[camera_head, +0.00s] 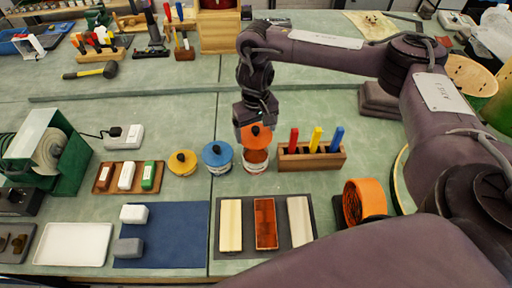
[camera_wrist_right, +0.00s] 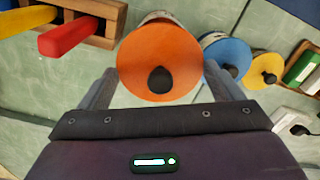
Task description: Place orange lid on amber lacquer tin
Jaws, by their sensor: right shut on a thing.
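The orange lid (camera_head: 257,136), a disc with a black knob, is in my right gripper (camera_head: 256,120). In the right wrist view the lid (camera_wrist_right: 158,55) lies between the two fingers of the gripper (camera_wrist_right: 160,85), near its opposite edges, knob facing the camera. The amber lacquer tin (camera_head: 256,165) has a pale label and stands upright on the bench just below the lid. The lid appears slightly above the tin's open amber top; the exact gap is hard to tell. In the wrist view the lid hides most of the tin. My left gripper is not in view.
A blue-lidded tin (camera_head: 217,157) and a yellow-lidded tin (camera_head: 182,163) stand to the left. A wooden block (camera_head: 312,158) with red, yellow and blue handles is close on the right. A dark mat (camera_head: 283,202) with several strips lies in front.

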